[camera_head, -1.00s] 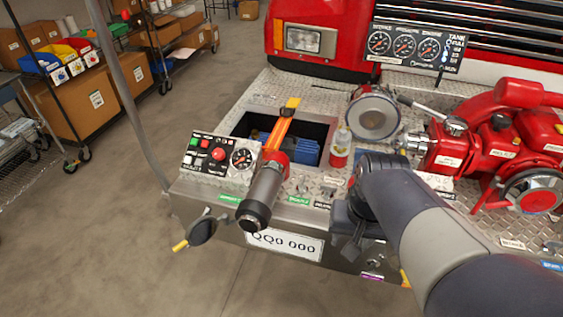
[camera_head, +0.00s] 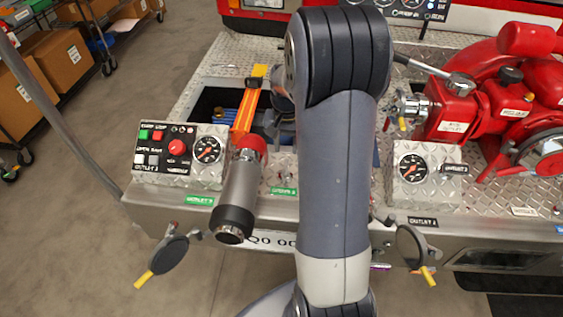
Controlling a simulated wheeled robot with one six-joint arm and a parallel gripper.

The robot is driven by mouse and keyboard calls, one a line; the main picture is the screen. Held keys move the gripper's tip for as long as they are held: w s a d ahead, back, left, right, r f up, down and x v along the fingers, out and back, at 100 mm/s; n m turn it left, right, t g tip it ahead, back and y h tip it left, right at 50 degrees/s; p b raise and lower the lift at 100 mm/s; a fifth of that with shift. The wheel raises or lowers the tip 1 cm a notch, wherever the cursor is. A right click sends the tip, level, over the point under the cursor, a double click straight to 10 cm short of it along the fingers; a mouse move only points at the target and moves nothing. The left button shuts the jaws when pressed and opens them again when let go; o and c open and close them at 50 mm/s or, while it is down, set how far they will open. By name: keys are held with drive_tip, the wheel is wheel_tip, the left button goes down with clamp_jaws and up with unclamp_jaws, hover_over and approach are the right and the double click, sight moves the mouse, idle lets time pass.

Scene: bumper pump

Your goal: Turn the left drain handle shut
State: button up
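On the bumper's front face at left hangs a dark round disc (camera_head: 172,254) with a yellow-tipped lever (camera_head: 146,279) that points down and left. A similar dark disc (camera_head: 411,246) with a yellow tip pointing down shows at right. Small fittings (camera_head: 194,235) sit beside the left disc, under the bumper edge. I cannot read a drain label, so I cannot tell for sure which part is the left drain handle. My arm (camera_head: 337,170) rises through the middle of the view. My gripper is not visible; the arm hides what lies behind it.
A grey nozzle with a red collar (camera_head: 241,190) juts over the bumper edge, right of the left disc. A gauge box (camera_head: 425,175) and red pump (camera_head: 490,110) are at right.

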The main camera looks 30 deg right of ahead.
sight(286, 166)
wheel_tip(286, 166, down, 9)
drive_tip(key=shift+r, duration=0.2)
drive_tip(key=shift+c, duration=0.5)
clamp_jaws()
